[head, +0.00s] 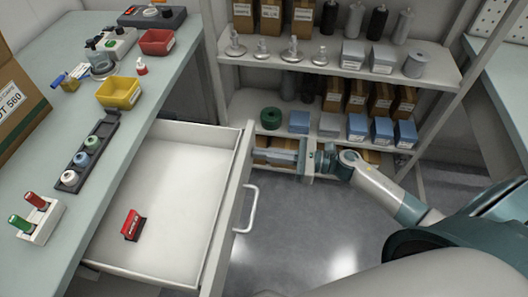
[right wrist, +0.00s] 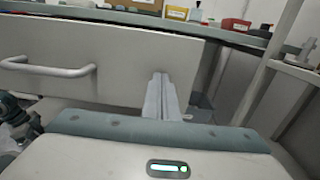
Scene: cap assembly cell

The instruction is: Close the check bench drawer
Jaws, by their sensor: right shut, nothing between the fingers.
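The check bench drawer (head: 165,185) stands pulled out from under the bench in the head view. It is pale grey, and its front carries a bar handle (head: 248,210). A small red block with markings (head: 133,225) lies inside. My right gripper (head: 256,153) is shut and empty, pointing left at the far end of the drawer front. In the right wrist view its fingers (right wrist: 160,88) overlap the drawer front (right wrist: 110,75) near its right end, right of the handle (right wrist: 47,68). I cannot tell whether they touch the front. My left gripper is not in view.
The bench top (head: 160,95) holds a yellow bin (head: 118,94), a red bin (head: 156,42), a dark rack (head: 90,150) and red and green parts. A shelf unit (head: 335,65) with boxes and metal parts stands behind my right gripper. The floor (head: 300,235) beside the drawer is clear.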

